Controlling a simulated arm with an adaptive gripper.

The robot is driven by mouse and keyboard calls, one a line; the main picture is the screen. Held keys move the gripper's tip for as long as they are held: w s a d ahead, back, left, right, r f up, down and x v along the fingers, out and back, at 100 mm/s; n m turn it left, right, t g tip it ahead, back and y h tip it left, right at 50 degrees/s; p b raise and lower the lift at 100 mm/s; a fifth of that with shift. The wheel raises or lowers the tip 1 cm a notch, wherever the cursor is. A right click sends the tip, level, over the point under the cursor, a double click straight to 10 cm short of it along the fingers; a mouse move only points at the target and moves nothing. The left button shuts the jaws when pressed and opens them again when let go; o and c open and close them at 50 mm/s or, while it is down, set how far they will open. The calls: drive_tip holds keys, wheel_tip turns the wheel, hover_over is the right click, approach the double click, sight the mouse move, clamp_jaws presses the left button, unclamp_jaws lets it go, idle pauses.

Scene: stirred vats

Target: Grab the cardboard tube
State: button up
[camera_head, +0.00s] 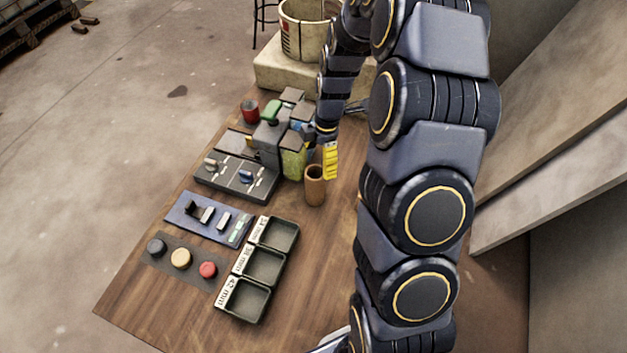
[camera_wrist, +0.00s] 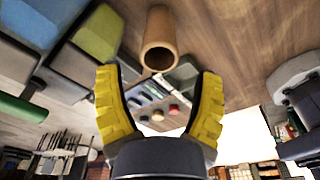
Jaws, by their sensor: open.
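The cardboard tube (camera_head: 314,186) is a brown hollow cylinder standing upright on the wooden table, right of the grey and green blocks. In the wrist view the tube (camera_wrist: 158,42) shows at top centre with its open end toward my camera. My gripper (camera_head: 331,161) has yellow ribbed fingers and is beside and slightly above the tube in the head view. In the wrist view my gripper (camera_wrist: 160,98) is open, with its fingers spread and nothing between them. The tube is beyond the fingertips and apart from them. One finger is mostly hidden in the head view.
A cluster of blocks (camera_head: 270,140) stands close left of the tube. A three-compartment tray (camera_head: 264,267), a blue panel (camera_head: 205,219) and a mat with round caps (camera_head: 163,267) lie nearer the front. Bare table (camera_head: 325,235) lies in front of the tube. A large bucket (camera_head: 304,35) stands behind.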

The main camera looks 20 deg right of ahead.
sight(315, 186)
drive_tip(key=f, duration=0.4)
drive_tip(key=a+f, duration=0.1)
drive_tip(key=f, duration=0.1)
drive_tip(key=shift+a+f, duration=0.1)
drive_tip(key=shift+f, duration=0.25)
drive_tip(key=c, duration=0.8)
